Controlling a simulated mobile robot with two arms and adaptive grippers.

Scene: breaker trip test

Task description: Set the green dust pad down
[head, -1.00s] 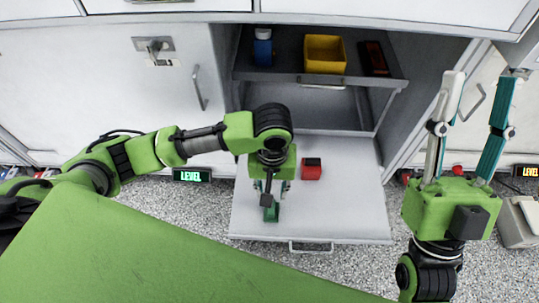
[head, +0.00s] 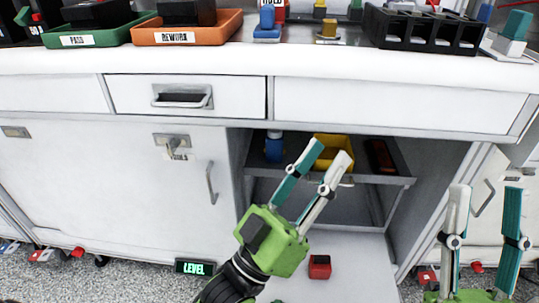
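My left gripper (head: 332,148) is raised in front of the open cabinet bay, pointing up. Its teal and white fingers are apart, with nothing visible between them. My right gripper (head: 486,188) stands at the lower right, fingers up, open and empty. The green dust pad cannot be made out clearly now; the spot on the low pull-out board (head: 350,285) where a dark green block showed earlier is at or below the bottom edge of the picture.
A red block (head: 320,267) sits on the pull-out board. The cabinet shelf holds a blue bottle (head: 274,147) and a yellow bin (head: 333,146). Above, the bench top carries a green tray (head: 88,37), an orange tray (head: 187,36) and a black rack (head: 425,31).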

